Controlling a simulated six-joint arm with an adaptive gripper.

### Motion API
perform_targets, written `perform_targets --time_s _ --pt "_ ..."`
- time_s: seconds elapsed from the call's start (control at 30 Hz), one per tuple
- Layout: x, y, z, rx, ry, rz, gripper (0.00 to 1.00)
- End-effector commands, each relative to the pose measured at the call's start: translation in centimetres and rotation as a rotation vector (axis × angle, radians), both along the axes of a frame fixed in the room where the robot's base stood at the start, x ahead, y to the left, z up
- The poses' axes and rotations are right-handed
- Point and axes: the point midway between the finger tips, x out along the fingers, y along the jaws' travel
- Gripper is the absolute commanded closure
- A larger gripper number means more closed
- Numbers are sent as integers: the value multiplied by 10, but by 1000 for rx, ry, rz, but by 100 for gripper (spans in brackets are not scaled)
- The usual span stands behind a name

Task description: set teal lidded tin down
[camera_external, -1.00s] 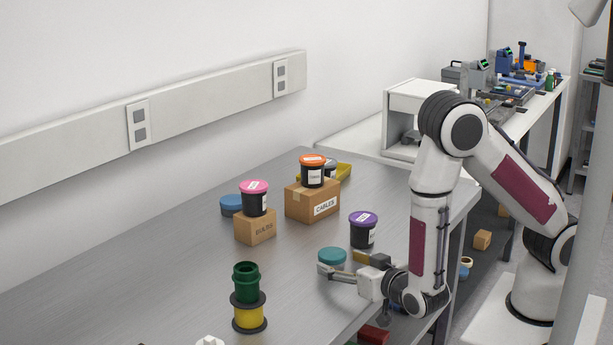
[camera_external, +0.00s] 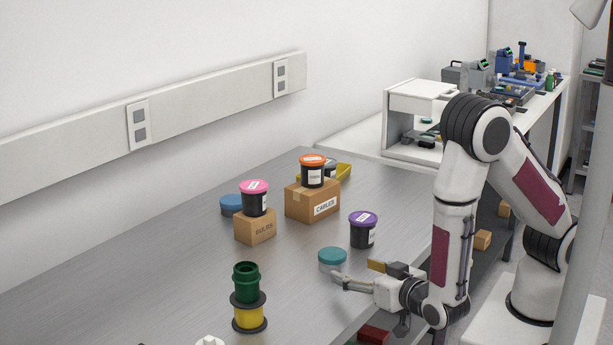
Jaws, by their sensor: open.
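The teal lidded tin (camera_external: 332,258) sits upright on the grey metal table (camera_external: 190,290), near its right edge. Its teal lid is on top and its pale side shows below. My gripper (camera_external: 356,274) is open and empty, just right of the tin. The fingers point left toward the tin, and a small gap seems to lie between them and it.
A black tub with a purple lid (camera_external: 363,230) stands behind the tin. Cardboard boxes (camera_external: 313,203) carry lidded tubs farther back. A blue tin (camera_external: 231,205) stands at the far left. Green and yellow spools (camera_external: 249,317) are stacked at the front. The table's middle is clear.

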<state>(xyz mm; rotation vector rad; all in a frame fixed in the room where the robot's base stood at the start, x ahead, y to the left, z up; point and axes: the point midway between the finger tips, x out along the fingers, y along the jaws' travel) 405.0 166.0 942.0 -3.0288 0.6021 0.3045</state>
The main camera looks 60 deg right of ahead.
Motion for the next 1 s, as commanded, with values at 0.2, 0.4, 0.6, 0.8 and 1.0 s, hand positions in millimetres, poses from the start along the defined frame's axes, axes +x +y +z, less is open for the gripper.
perform_targets --time_s 0.2,0.4,0.6,0.8,1.0 --pt "0 0 0 0 0 0 39" --pt "0 0 0 0 0 0 39" --pt "0 0 0 1 0 0 39" --pt "5 1 -1 35 21 2 39" --pt "17 7 -4 130 85 20 39"
